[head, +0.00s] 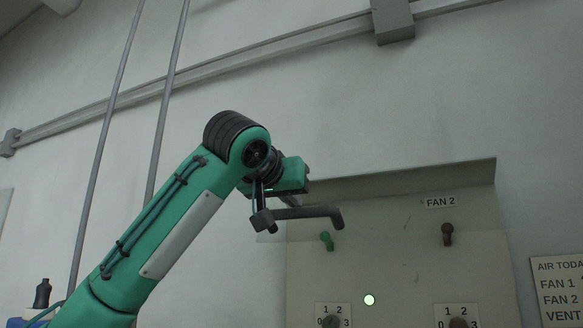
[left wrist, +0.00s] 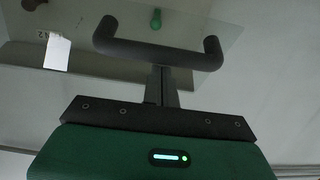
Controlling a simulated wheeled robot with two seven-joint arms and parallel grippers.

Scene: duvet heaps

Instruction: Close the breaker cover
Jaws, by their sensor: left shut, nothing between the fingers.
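The breaker cover (head: 400,215) looks like a see-through pane over the upper part of the grey panel (head: 390,270). It seems raised, sticking out below a grey ledge; its exact angle is hard to tell. A dark U-shaped handle (head: 310,212) is on its left part. In the left wrist view the pane (left wrist: 190,28) and the handle (left wrist: 160,54) show in front of me. My left gripper (head: 262,208) is shut and empty, its fingertips (left wrist: 161,72) at the handle's middle bar. I cannot tell whether they touch. My right gripper is out of view.
The panel has a green toggle (head: 327,240), a brown toggle (head: 447,234), a lit round lamp (head: 369,300) and numbered knobs low down. A lettered sign (head: 560,290) hangs at right. Conduits (head: 165,100) run up the wall at left.

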